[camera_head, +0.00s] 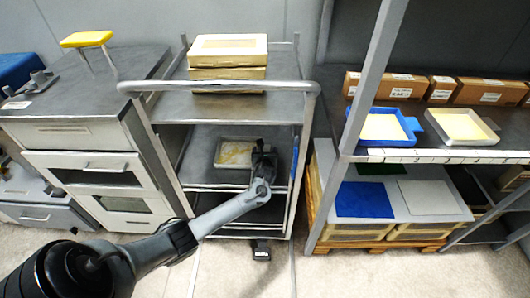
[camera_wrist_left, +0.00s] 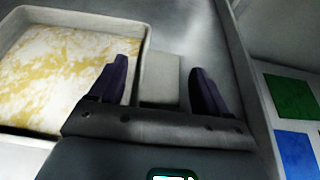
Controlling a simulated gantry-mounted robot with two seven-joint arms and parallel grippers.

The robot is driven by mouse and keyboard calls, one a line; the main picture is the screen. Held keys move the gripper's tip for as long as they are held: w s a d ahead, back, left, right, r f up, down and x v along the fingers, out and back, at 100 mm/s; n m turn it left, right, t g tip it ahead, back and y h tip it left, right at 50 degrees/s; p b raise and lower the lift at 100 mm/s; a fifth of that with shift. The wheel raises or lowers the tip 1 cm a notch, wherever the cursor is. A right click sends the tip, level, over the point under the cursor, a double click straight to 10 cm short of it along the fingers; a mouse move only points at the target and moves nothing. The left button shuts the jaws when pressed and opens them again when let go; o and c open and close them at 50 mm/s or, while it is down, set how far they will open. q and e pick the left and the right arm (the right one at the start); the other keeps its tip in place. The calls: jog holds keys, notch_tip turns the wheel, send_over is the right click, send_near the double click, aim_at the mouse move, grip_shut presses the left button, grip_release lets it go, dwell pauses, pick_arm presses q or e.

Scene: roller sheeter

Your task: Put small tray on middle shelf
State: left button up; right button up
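The small tray (camera_head: 235,153) is pale with a yellow and white patchy surface. It lies on the middle shelf (camera_head: 205,178) of the metal cart. My left gripper (camera_head: 262,150) is at the tray's right side. In the left wrist view the tray (camera_wrist_left: 62,75) fills the left part. My left gripper's (camera_wrist_left: 160,88) dark fingers are spread apart there, with a grey tab (camera_wrist_left: 160,80) at the tray's side between them. The fingers show gaps to the tab.
Cream boxes (camera_head: 228,57) stand on the cart's top shelf (camera_head: 225,106). A rack to the right holds a blue tray (camera_head: 382,126), a white tray (camera_head: 462,126) and cardboard boxes. A cabinet (camera_head: 85,130) stands close on the cart's left. Cart posts and shelves bound the space around the gripper.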

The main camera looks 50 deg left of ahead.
pick_arm(q)
jog(key=shift+r, duration=0.1)
jog(key=shift+s+d+r+p, duration=0.15)
jog(key=shift+p, duration=0.15)
jog(key=p+v, duration=0.5)
jog(key=v, duration=0.5)
jog(key=shift+s+d+p, duration=0.1)
jog(key=shift+d+p, duration=0.05)
jog(key=shift+p, duration=0.2)
jog(key=shift+s+d+r, duration=0.1)
jog(key=shift+s+d, duration=0.1)
jog(key=shift+d, duration=0.1)
jog(key=s+d+f+n+g+h, duration=0.15)
jog(key=s+d+n+h, duration=0.3)
jog(key=d, duration=0.45)
jog(key=s+d+f+n+h, duration=0.35)
jog(key=d+n, duration=0.25)
jog(key=d, duration=0.3)
jog(key=s+d+r+n+g+h, duration=0.1)
jog(key=s+d+r+n, duration=0.3)
jog(key=s, duration=0.5)
jog(key=s+d+r+n+g+h, duration=0.1)
jog(key=s+d+r+n+g, duration=0.1)
jog(key=s+d+r+n, duration=0.3)
jog(key=s+d+n, duration=0.2)
jog(key=s+n, duration=0.2)
jog(key=shift+h, duration=0.3)
